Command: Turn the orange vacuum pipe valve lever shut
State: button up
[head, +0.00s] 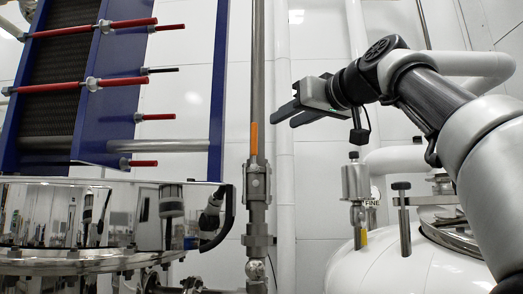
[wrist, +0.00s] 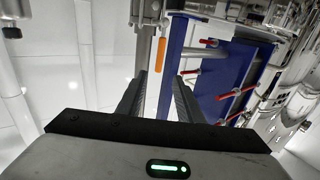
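The orange valve lever (head: 254,138) stands upright along the grey vertical pipe (head: 257,60), just above the metal valve body (head: 257,182). In the wrist view the lever (wrist: 161,51) shows beyond the fingertips, roughly in line with the gap between them. My gripper (head: 281,119) is to the right of the lever and slightly higher in the head view, its fingers pointing left. In the wrist view my gripper (wrist: 159,78) has its two dark fingers apart with nothing between them. No contact with the lever shows.
A blue-framed plate unit with red-ended rods (head: 110,83) stands left of the pipe. A shiny metal tank (head: 100,215) is at lower left. A white tank (head: 390,268) with fittings is at lower right. A pale vertical pipe (head: 283,200) runs behind the gripper.

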aim_at(256, 134)
jog(key=p+x, duration=0.4)
jog(key=x, duration=0.4)
jog(key=p+x, duration=0.4)
jog(key=x, duration=0.4)
jog(key=shift+w+r, duration=0.15)
jog(key=shift+r, duration=0.05)
jog(key=shift+w+a+f, duration=0.15)
jog(key=shift+w+a, duration=0.05)
jog(key=shift+w, duration=0.1)
grip_shut()
